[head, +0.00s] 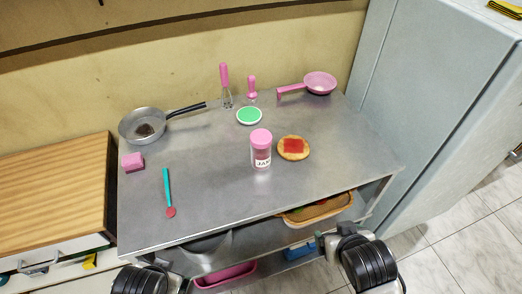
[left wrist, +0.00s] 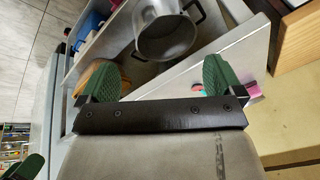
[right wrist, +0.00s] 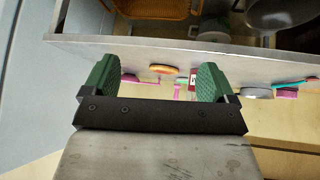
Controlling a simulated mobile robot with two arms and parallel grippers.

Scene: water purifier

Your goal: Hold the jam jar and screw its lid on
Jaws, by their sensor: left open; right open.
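The jam jar (head: 262,158) stands upright near the middle of the metal table, with a white label. A pink cap-like top (head: 261,137) sits at its upper end; I cannot tell whether it is a separate lid or how it is seated. A green disc with a pale rim (head: 249,116) lies flat behind the jar. My left gripper (left wrist: 157,80) is open and empty, off the table's front edge. My right gripper (right wrist: 157,80) is open and empty, also in front of the table. Both are well apart from the jar.
A pan (head: 143,126), pink sponge (head: 132,161) and teal-handled spatula (head: 167,190) are left. A whisk (head: 225,85) and pink strainer (head: 319,83) are at the back. The table's front is clear.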

